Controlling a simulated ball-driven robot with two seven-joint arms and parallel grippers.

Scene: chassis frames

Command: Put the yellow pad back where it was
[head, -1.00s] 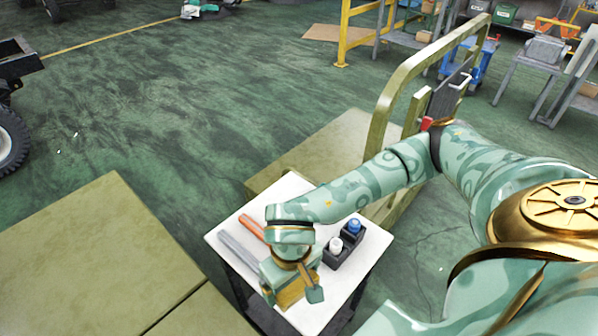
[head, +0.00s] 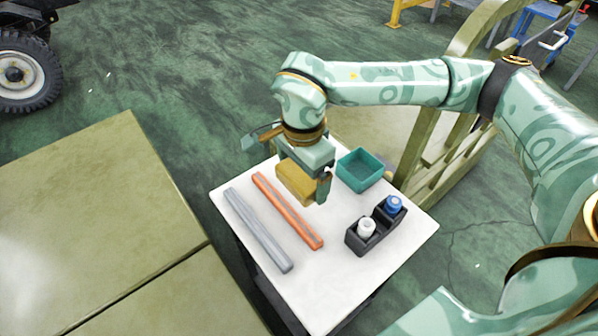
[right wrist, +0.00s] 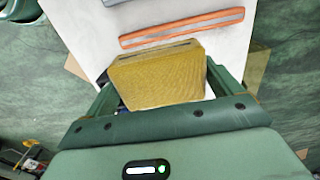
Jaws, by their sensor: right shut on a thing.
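The yellow pad (head: 295,183) is a mustard-coloured block between the fingers of my right gripper (head: 291,168). In the right wrist view the pad (right wrist: 157,78) fills the space between the two fingers of the right gripper (right wrist: 158,85). The gripper is shut on it over the back part of the white table top (head: 325,281). Whether the pad touches the table top is hard to tell. My left gripper does not show.
On the table lie a grey bar (head: 258,230) and an orange bar (head: 287,210). A teal open bin (head: 360,170) stands at the back right. A black holder (head: 371,238) with a white-capped (head: 366,227) and a blue-capped bottle (head: 393,204) stands at the right. The front of the table top is clear.

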